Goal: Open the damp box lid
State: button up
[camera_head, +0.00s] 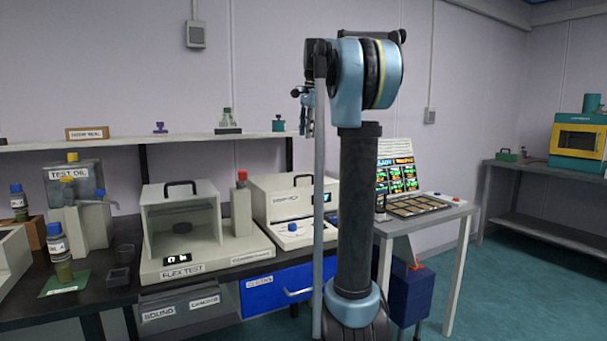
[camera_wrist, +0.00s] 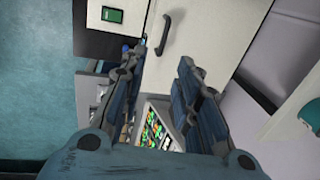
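The damp box (camera_head: 262,207) appears to be the cream box at the centre of the bench, partly hidden behind my arm. Its small label is hard to read. A dark handle (camera_head: 303,178) shows on its upper side. In the wrist view a pale panel (camera_wrist: 205,30) bears a dark curved handle (camera_wrist: 165,33), apparently this lid. My gripper (camera_wrist: 160,63) is open and empty, its blue fingers spread. The handle lies beyond the fingertips, apart from them as far as I can tell. In the head view my gripper (camera_head: 307,112) hangs above the box, partly hidden by my arm.
A flex tester (camera_head: 205,255) stands left of the box, with a red-topped post (camera_head: 241,205) between. A wall shelf (camera_head: 110,144) with small items runs behind. A lit screen (camera_head: 397,172) and a compartmented tray (camera_head: 415,207) are at right. A blue drawer (camera_head: 270,293) is below.

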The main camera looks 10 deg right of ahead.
jog(key=w+f, duration=0.1)
jog(key=f, duration=0.4)
jog(key=w+f, duration=0.1)
jog(key=f, duration=0.5)
jog(key=w+a+f, duration=0.1)
jog(key=w+f, duration=0.1)
jog(key=f, duration=0.3)
jog(key=shift+w+f, duration=0.1)
jog(key=shift+f, duration=0.15)
grip_shut()
